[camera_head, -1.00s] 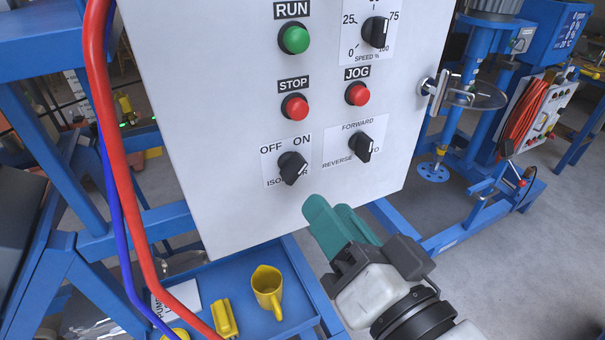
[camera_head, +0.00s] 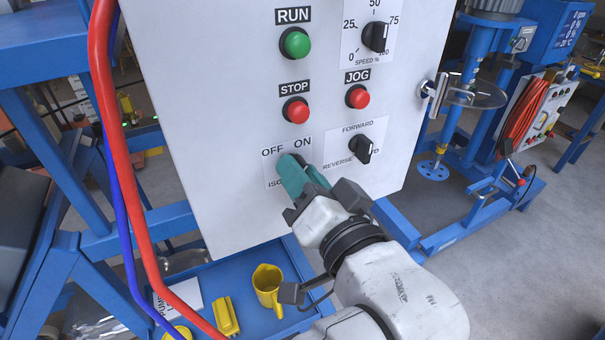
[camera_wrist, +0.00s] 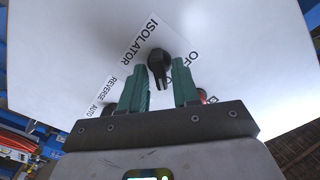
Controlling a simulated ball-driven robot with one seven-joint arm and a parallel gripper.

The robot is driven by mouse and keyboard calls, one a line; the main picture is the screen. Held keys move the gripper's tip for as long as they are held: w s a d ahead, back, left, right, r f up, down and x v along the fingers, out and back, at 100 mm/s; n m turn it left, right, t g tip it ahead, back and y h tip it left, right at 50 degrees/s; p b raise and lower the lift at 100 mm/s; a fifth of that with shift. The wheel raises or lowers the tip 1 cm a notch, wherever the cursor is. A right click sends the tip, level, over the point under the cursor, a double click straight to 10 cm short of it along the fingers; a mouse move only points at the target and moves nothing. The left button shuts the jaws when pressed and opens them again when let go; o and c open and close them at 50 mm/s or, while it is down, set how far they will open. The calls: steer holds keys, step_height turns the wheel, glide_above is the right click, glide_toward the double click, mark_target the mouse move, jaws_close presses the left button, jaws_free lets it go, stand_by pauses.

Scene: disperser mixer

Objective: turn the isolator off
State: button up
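The isolator knob is a black rotary switch on a white label on the white control panel (camera_head: 220,120). In the head view my gripper (camera_head: 297,170), with teal fingers, covers most of the knob and the lower label. The OFF and ON words still show above it. In the wrist view the isolator knob (camera_wrist: 159,65) sits between the tips of my gripper's two fingers (camera_wrist: 159,80). The fingers are apart, with a visible gap on both sides of the knob. The knob's pointer end faces down in the wrist view, toward my gripper.
The green RUN button (camera_head: 296,43), red STOP button (camera_head: 296,110), red JOG button (camera_head: 357,96), speed dial (camera_head: 375,37) and forward/reverse knob (camera_head: 361,149) surround it. Red hose (camera_head: 122,150) runs left of the panel. A yellow jug (camera_head: 267,284) stands below on the blue tray.

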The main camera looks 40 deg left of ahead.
jaws_close()
steer(key=shift+n, duration=0.3)
steer(key=shift+s+f+n+b, duration=0.1)
steer(key=shift+n+b, duration=1.65)
steer(key=shift+n, duration=2)
steer(key=shift+s+n+b, duration=0.1)
steer(key=shift+n+b, duration=1.6)
steer(key=shift+n, duration=2.05)
steer(key=shift+o, duration=0.9)
jaws_free()
